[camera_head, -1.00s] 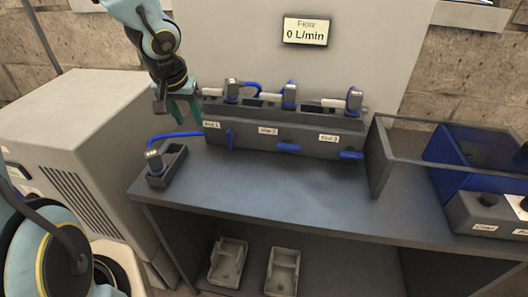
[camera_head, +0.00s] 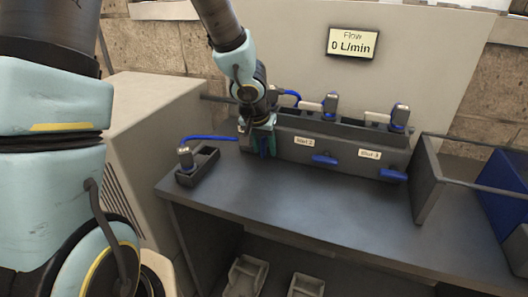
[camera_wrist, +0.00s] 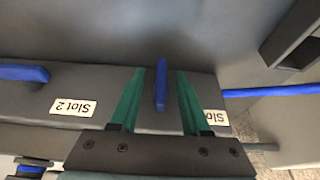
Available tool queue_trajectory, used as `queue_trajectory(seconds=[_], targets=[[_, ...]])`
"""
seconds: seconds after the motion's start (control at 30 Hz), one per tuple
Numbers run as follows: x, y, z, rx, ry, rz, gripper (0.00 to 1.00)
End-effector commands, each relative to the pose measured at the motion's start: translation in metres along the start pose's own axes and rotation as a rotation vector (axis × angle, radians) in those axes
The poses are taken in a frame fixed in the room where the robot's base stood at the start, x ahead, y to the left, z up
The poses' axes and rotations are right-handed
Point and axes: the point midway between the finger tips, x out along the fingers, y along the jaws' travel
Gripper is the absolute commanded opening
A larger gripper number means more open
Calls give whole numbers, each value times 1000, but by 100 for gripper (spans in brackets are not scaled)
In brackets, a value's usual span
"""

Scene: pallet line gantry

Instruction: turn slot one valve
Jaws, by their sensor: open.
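The slot one valve is a blue lever (camera_wrist: 161,84) on the front of the dark manifold (camera_head: 340,143). In the wrist view it lies between the two green fingers of my gripper (camera_wrist: 155,100), with a gap on each side. My gripper (camera_head: 262,142) is open and sits at the manifold's left end in the head view, where it mostly hides this lever. The slot one label (camera_wrist: 212,117) is partly covered by a finger. The slot two lever (camera_head: 325,160) and the slot three lever (camera_head: 393,175) lie level across the manifold front.
The flow sign (camera_head: 352,43) reads 0 L/min. A small dark holder (camera_head: 203,168) with a connector and blue hose stands at the left of the bench (camera_head: 290,205). The bench front is clear.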

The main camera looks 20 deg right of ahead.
Motion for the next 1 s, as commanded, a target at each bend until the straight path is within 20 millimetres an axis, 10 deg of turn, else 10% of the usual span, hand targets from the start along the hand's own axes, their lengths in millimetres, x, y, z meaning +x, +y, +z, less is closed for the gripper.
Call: queue_trajectory(seconds=[0.3, 0.7, 1.0], targets=[[2, 0, 0, -1, 0, 0, 45], [2, 0, 0, -1, 0, 0, 0], [2, 0, 0, -1, 0, 0, 0]])
